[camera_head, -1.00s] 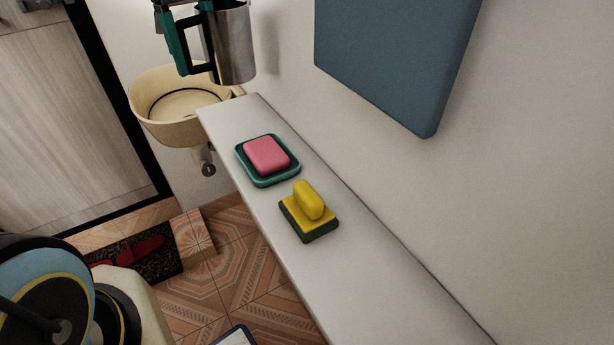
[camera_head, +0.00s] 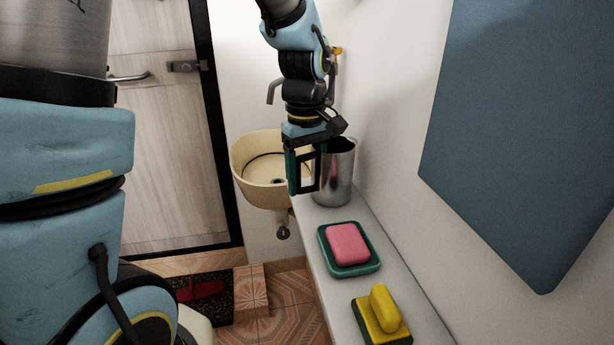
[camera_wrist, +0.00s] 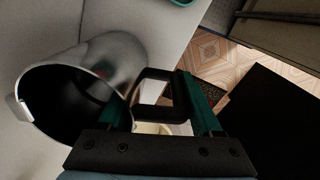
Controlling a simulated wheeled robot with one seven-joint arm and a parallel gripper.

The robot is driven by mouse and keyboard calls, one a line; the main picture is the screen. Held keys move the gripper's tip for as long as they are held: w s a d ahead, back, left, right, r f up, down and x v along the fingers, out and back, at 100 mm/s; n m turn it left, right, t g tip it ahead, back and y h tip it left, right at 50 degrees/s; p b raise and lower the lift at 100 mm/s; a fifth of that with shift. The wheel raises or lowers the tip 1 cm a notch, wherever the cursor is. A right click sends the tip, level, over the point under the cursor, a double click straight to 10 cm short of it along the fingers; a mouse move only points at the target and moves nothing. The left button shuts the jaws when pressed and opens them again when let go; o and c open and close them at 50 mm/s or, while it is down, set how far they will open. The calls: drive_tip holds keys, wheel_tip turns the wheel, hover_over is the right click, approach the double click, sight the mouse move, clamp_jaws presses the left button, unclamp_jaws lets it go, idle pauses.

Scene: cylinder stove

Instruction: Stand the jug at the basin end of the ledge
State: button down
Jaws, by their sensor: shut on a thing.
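The steel jug (camera_head: 337,178) is upright at the basin end of the white ledge (camera_head: 322,266), close to the wall. Its base looks at or just above the ledge top; I cannot tell if it touches. My gripper (camera_head: 300,172) is shut on the jug's black handle, on the jug's left side. In the wrist view the jug (camera_wrist: 118,62) lies left of my gripper (camera_wrist: 160,112), with the handle between the fingers. The cream basin (camera_head: 250,180) is just beyond the ledge end.
A pink soap (camera_head: 348,244) in a teal dish (camera_head: 371,268) sits on the ledge nearer me. A yellow sponge piece (camera_head: 384,308) on a green-and-yellow base is nearer still. A blue panel (camera_head: 530,150) hangs on the right wall. A tap (camera_head: 337,52) is above the basin.

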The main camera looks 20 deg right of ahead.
drive_tip(key=shift+f, duration=0.2)
drive_tip(key=shift+c, duration=0.3)
unclamp_jaws()
wheel_tip(320, 180, up, 12)
drive_tip(key=shift+r+b, duration=0.2)
drive_tip(key=shift+b, duration=0.25)
drive_tip(key=a+f+m, duration=0.1)
drive_tip(key=a+f, duration=0.3)
drive_tip(key=a, duration=0.4)
drive_tip(key=a+f+m+t, duration=0.1)
drive_tip(key=a+f, duration=0.4)
drive_tip(key=a, duration=0.4)
drive_tip(key=w+a+f+m, duration=0.1)
drive_tip(key=a+f, duration=0.4)
drive_tip(key=a, duration=0.3)
drive_tip(key=shift+a+m+t, duration=0.15)
drive_tip(key=shift+m+t, duration=0.15)
drive_tip(key=shift+t, duration=0.1)
